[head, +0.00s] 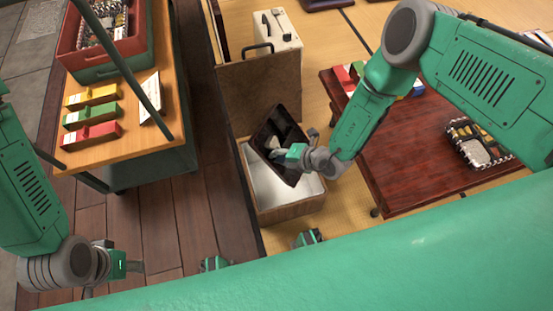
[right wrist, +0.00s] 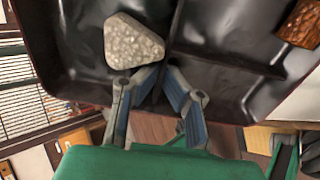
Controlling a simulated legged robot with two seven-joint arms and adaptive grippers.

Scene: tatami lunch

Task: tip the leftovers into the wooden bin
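The wooden bin (head: 292,212) stands open in the middle of the head view, with a pale inside. My right gripper (head: 282,153) is shut on the near wall of a dark lunch box (head: 268,127) and holds it steeply tilted over the bin. In the right wrist view, the box (right wrist: 215,75) contains a greyish, rounded triangular lump (right wrist: 133,42) near the fingers (right wrist: 160,90) and a brown piece (right wrist: 300,24) in another compartment. My left gripper (head: 122,265) is low at the left, away from the bin; its fingers are too small to read.
A brown panel (head: 258,95) stands upright behind the bin, with a cream case (head: 276,28) beyond. A low red-brown table (head: 415,160) with another filled box (head: 478,143) is right. A wooden cart (head: 150,140) with a red crate (head: 128,47) and coloured blocks is left.

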